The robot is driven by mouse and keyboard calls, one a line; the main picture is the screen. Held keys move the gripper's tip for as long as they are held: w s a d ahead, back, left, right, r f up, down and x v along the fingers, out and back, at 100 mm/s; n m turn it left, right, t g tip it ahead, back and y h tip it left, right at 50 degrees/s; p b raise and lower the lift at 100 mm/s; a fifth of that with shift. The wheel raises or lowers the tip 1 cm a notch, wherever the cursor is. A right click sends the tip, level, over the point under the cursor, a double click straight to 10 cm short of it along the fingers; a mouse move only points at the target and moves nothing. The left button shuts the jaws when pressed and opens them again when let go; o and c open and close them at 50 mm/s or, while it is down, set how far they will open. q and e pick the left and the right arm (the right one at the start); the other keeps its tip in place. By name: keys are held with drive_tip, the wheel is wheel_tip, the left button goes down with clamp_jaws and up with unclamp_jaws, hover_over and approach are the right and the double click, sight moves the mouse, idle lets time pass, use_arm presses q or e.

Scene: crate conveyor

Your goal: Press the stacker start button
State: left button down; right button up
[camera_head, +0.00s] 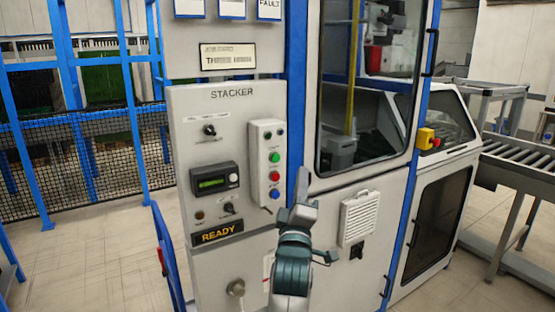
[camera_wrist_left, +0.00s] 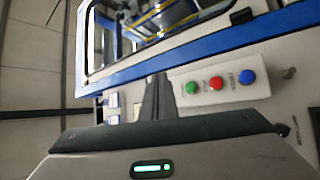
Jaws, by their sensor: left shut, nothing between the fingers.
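The STACKER panel (camera_head: 228,115) stands upright in the head view. A pale button box (camera_head: 257,135) on its right side carries a green button (camera_head: 274,157), a red button (camera_head: 274,175) and a blue button (camera_head: 274,194). Their small labels are too blurred to read. My right gripper is not in view.
A lit READY sign (camera_head: 217,234) and a small display (camera_head: 214,183) are on the panel. A glass door (camera_head: 366,80) and a vent (camera_head: 359,217) are to the right. A yellow box with a red button (camera_head: 426,138) sits farther right, near a roller conveyor (camera_head: 520,160).

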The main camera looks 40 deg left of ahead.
sight(276, 158)
use_arm(q)
drive_tip(key=shift+a, duration=0.1)
drive_tip(key=w+a, duration=0.3)
drive_tip(key=a, duration=0.5)
drive_tip(key=shift+w, duration=0.2)
